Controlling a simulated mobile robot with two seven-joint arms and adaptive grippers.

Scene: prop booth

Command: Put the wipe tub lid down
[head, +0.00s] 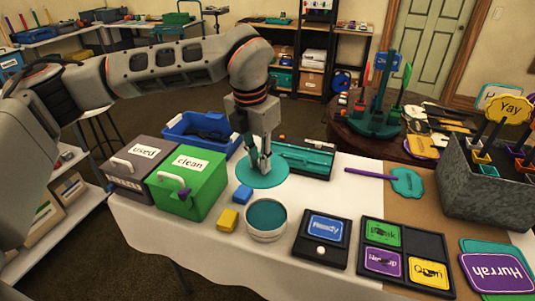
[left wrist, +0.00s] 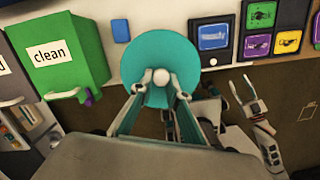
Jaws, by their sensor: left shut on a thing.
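The wipe tub lid is a teal disc (head: 262,173) with a white knob, which shows in the left wrist view (left wrist: 161,77). My left gripper (head: 261,165) points down with its fingers shut on the knob. The lid is behind the round white tub (head: 266,233) in the head view, not on it. The tub's top is open, with teal inside. I cannot tell whether the lid touches the table. My right gripper (left wrist: 243,82) shows only in the left wrist view, fingers apart and empty.
The green "clean" box (head: 187,190) and grey "used" box (head: 136,170) stand left. Blue (head: 242,194) and yellow (head: 227,220) blocks lie by the tub. A teal tray (head: 308,160) is behind; the "Ready" board (head: 309,248) is right. White table (head: 320,195) is bare between them.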

